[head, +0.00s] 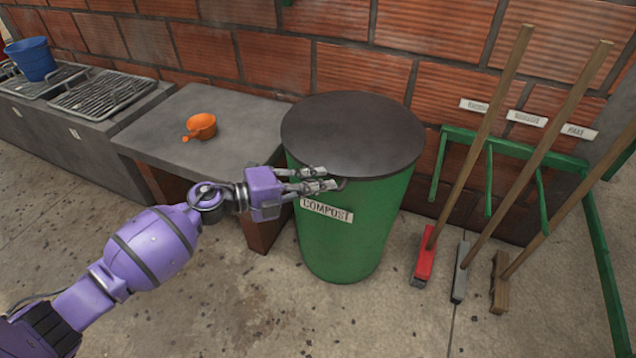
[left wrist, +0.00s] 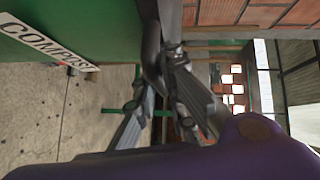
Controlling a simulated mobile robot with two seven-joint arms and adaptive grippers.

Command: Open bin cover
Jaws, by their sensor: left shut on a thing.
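The green bin (head: 350,240) stands upright on the floor with a white COMPOST label (head: 326,210) on its front. Its round dark grey cover (head: 352,130) lies flat on top and hides the inside. My left gripper (head: 332,184) reaches in from the left at the cover's front edge, just above the label. Its fingers are shut on a small dark handle (left wrist: 152,48) at that edge, partly hidden by the fingers in the head view. The left wrist view also shows the green bin wall (left wrist: 95,22) and the label (left wrist: 48,42). My right gripper is out of view.
A grey counter (head: 165,130) with an orange scoop (head: 201,126) stands left of the bin. A blue bucket (head: 31,58) sits on metal grates further left. Long-handled tools lean on a green rack (head: 520,148) at right. A brick wall (head: 340,70) stands behind.

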